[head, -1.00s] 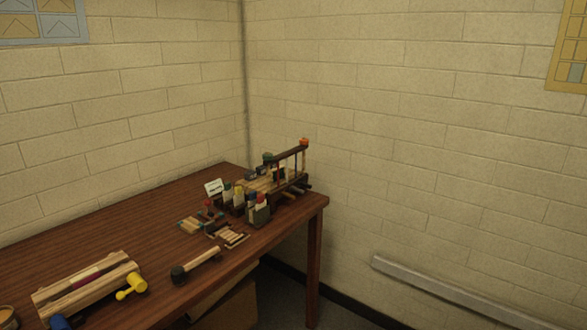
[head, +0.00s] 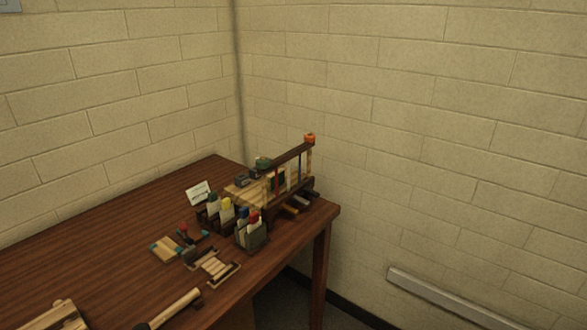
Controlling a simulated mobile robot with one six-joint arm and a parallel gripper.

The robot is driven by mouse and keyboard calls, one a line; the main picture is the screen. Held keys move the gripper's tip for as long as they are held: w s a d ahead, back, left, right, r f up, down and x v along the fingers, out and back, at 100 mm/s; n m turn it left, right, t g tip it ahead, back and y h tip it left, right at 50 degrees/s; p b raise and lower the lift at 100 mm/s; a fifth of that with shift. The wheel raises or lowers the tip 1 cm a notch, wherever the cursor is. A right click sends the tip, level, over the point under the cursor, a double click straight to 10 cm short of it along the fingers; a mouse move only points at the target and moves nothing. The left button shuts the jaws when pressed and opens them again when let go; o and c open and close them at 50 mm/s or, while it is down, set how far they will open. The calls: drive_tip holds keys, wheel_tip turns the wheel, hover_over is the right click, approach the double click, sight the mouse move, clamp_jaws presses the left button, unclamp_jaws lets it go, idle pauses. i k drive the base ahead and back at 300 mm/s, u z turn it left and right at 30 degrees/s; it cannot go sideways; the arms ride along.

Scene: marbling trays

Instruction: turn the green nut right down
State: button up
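A small green nut (head: 263,162) sits at the left, lower end of a dark wooden bar (head: 291,155) on a wooden press-like frame (head: 246,192) at the far corner of the table. An orange nut (head: 309,139) tops the post at the bar's right end. The bar slopes, its orange end higher in the picture. How far the green nut is down its post is too small to tell. My gripper is not in view.
Bottle holders (head: 251,234) with coloured-capped bottles stand in front of the frame. A white card (head: 199,192), small wooden pieces (head: 166,249) and a mallet (head: 175,309) lie on the brown table (head: 110,235). Block walls stand behind.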

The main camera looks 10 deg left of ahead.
sight(265, 164)
drive_tip(key=i, duration=0.85)
drive_tip(key=u, duration=0.65)
drive_tip(key=i, duration=0.6)
drive_tip(key=u, duration=0.35)
